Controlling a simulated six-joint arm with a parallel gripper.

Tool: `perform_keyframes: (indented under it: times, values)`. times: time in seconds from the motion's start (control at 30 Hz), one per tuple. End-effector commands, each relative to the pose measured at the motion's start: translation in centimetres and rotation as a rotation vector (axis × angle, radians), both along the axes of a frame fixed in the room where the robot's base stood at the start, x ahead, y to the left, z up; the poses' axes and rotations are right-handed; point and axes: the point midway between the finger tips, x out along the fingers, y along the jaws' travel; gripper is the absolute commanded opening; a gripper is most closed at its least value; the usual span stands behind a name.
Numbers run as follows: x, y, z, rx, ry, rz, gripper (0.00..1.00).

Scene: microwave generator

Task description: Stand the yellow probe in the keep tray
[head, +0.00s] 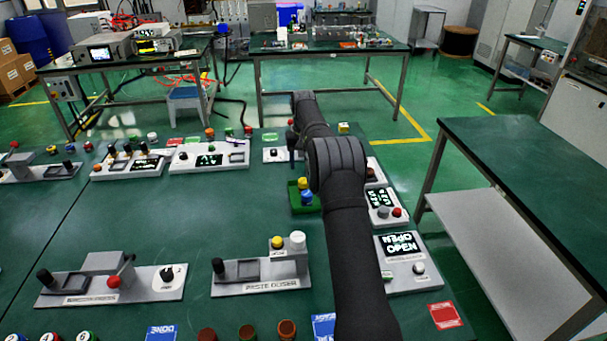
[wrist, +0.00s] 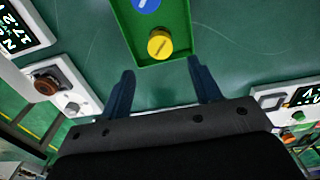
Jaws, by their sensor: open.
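A green tray (head: 293,209) lies on the table just left of my arm in the head view, and its near end shows at the top of the wrist view (wrist: 186,40). A yellow round-topped piece (head: 302,183), which looks like the yellow probe, is in the tray. In the wrist view the yellow piece (wrist: 159,43) appears upright, near the tray's near edge. A blue piece (head: 306,197) is also in the tray. My gripper (wrist: 161,67) is open and empty, its fingertips just short of the tray's near edge. In the head view my arm hides most of it.
Panels with screens (head: 383,203) and (head: 400,246) stand right of my arm. A paste doser (head: 262,286) with a yellow knob stands in front left. Several units line the table's back edge. The table's middle left (head: 150,215) is clear.

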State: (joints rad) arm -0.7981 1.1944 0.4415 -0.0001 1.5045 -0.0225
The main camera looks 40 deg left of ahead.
Motion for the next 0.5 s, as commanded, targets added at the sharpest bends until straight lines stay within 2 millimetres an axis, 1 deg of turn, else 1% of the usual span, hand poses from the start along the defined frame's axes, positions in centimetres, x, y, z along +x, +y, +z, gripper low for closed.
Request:
perform_keyframes:
  times: [0.03,0.1,0.2,0.3,0.5]
  values:
    - [0.0,0.0,0.9,0.001,-0.001,0.000,0.57]
    - [0.0,0.0,1.9,0.001,-0.001,0.000,0.57]
    - [0.0,0.0,2.8,0.000,0.000,0.000,0.57]
    - [0.0,0.0,3.2,0.000,0.000,0.000,0.57]
    - [0.0,0.0,3.3,-0.001,0.001,0.000,0.57]
